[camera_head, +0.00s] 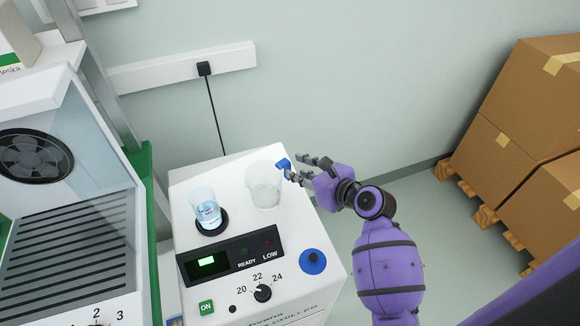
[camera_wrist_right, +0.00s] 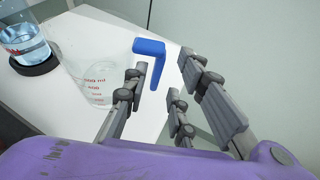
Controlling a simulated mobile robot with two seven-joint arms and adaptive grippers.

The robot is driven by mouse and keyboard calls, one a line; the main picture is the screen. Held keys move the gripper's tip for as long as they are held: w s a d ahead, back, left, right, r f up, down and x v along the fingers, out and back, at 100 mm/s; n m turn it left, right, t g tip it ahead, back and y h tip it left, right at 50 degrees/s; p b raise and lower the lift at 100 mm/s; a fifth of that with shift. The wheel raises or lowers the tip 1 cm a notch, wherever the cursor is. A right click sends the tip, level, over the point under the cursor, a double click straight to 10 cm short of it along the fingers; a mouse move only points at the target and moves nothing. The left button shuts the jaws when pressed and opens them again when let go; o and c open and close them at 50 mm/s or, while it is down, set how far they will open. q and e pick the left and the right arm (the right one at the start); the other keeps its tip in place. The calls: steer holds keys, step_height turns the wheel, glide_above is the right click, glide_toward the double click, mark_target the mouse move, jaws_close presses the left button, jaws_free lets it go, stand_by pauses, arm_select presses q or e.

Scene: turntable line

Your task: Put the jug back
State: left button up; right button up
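The jug (camera_head: 264,187) is a clear vessel with a blue handle (camera_head: 284,164). It stands upright on the white top of the machine, right of a beaker of blue liquid. In the right wrist view the jug (camera_wrist_right: 92,84) shows red markings, and its blue handle (camera_wrist_right: 150,48) reaches toward my fingers. My right gripper (camera_head: 303,168) is at the handle side of the jug. Its fingers (camera_wrist_right: 166,86) are apart, with the handle's downward part between them and a visible gap on the right. My left gripper is not in view.
The beaker of blue liquid (camera_head: 206,212) sits on a dark round pad (camera_head: 212,228). The machine (camera_head: 185,185) has a display, a knob (camera_head: 263,293) and a blue round part (camera_head: 312,262) in front. A fan cabinet (camera_head: 75,130) stands left; cardboard boxes (camera_head: 525,100) stand right.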

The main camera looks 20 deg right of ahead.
steer(key=v, duration=0.6)
